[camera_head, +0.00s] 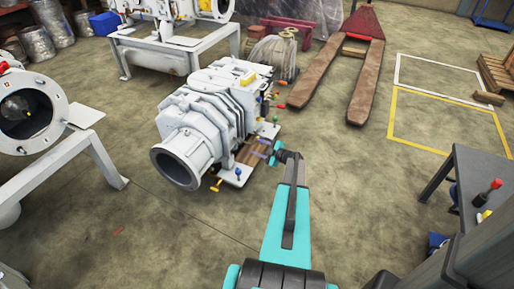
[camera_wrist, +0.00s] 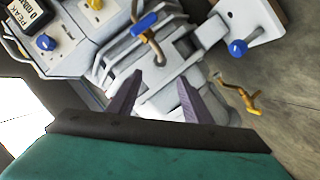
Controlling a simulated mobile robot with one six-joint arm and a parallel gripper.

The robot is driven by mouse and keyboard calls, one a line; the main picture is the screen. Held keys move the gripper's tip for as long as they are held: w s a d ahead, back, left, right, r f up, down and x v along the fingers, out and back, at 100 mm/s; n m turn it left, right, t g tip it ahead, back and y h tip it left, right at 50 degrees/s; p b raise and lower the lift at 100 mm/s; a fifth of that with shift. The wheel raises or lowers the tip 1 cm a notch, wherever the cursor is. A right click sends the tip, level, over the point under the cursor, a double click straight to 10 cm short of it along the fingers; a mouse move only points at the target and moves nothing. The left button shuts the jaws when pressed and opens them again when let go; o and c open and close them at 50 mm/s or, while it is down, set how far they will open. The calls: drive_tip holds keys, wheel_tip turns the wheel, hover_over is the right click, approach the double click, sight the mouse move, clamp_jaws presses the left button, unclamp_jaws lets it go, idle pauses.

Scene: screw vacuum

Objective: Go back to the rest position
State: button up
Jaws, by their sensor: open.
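My gripper (camera_head: 264,148) is at the end of my outstretched teal arm, beside the right side of the white screw vacuum pump (camera_head: 203,112). In the wrist view my gripper (camera_wrist: 160,78) shows two purple-grey fingers spread apart, with nothing held between them. Behind the fingers is the pump's ribbed white body (camera_wrist: 160,82). A blue-handled valve (camera_wrist: 145,26) is just beyond the fingertips. Whether the fingers touch the pump cannot be told.
A blue knob (camera_wrist: 238,47) and a brass-coloured valve handle (camera_wrist: 243,97) are right of the fingers. A dark table (camera_head: 484,180) with a red-topped tool stands at right. A pallet jack (camera_head: 366,80) is behind. Open floor lies between pump and table.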

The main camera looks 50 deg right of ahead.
idle(0.3)
drive_tip(key=w+a+m+g+h+p, duration=0.2)
drive_tip(key=w+a+m+h+p, duration=0.1)
drive_tip(key=a, duration=0.5)
drive_tip(key=w+a+m+g+h+p, duration=0.2)
drive_tip(key=w+a+m+p, duration=0.1)
drive_tip(key=a, duration=0.5)
drive_tip(key=s+a+f+m+g+p, duration=0.2)
drive_tip(key=s+a+g+p, duration=0.15)
drive_tip(key=a, duration=0.65)
drive_tip(key=s+a+m+g+y+p, duration=0.1)
drive_tip(key=s+a+g+p, duration=0.15)
drive_tip(key=s+a, duration=0.7)
drive_tip(key=s+a+g+y+p, duration=0.15)
drive_tip(key=s+a+g, duration=0.25)
drive_tip(key=s+a, duration=0.55)
drive_tip(key=s+a+r+g+y+p, duration=0.1)
drive_tip(key=s+a+r+g, duration=0.2)
drive_tip(key=s+a, duration=0.4)
drive_tip(key=s+a+r+g+y+p, duration=0.1)
drive_tip(key=s+a+r+g+y, duration=0.1)
drive_tip(key=s+a, duration=0.6)
drive_tip(key=a+r+g, duration=0.1)
drive_tip(key=a, duration=0.2)
drive_tip(key=shift+r, duration=0.35)
drive_tip(key=shift+a, duration=0.1)
